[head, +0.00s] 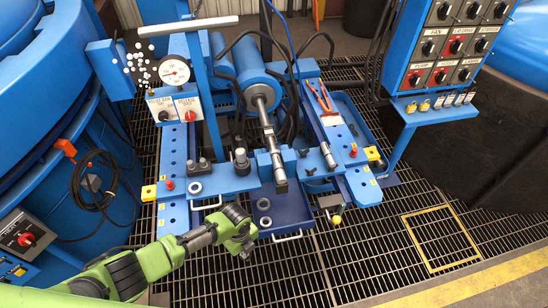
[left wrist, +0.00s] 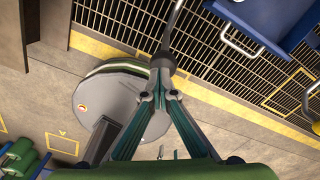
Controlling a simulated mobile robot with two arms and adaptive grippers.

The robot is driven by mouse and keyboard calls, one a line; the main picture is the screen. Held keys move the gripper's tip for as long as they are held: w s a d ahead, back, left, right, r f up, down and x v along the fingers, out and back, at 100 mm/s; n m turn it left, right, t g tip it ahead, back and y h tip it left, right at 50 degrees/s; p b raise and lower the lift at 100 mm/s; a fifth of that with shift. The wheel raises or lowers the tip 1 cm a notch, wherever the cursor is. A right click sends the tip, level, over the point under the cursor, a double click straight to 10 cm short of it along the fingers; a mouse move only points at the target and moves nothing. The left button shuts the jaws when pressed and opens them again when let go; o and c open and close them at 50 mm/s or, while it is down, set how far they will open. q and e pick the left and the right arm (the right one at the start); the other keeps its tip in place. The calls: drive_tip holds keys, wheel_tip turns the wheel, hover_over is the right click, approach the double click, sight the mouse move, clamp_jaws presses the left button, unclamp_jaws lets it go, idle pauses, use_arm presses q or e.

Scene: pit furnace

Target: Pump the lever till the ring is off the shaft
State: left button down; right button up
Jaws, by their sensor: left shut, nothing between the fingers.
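The steel shaft (head: 267,128) runs from the blue cylinder (head: 252,72) toward the front of the blue press bench. I cannot make out clearly which ring is on it. A short lever with a yellow knob (head: 337,219) stands out from a dark block (head: 329,202) at the bench's front right. My left gripper (head: 241,243) is in front of the bench, left of that knob and apart from it. In the left wrist view its fingers (left wrist: 162,68) meet at the tips, shut and empty. A thin grey rod (left wrist: 176,18) shows beyond them; I cannot tell what it belongs to. My right gripper is out of view.
Loose rings lie on the bench (head: 195,188) and in the blue tray (head: 292,213), whose white handle (head: 287,237) sticks out in front. A gauge (head: 174,70) stands at the back left, a switch panel (head: 449,45) at the right. The floor grating (head: 372,260) at front right is clear.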

use_arm(q)
wheel_tip(320, 180, up, 11)
drive_tip(key=w+p, duration=0.2)
drive_tip(key=p, duration=0.6)
drive_tip(key=shift+w+a, duration=0.25)
drive_tip(key=shift+a, duration=0.2)
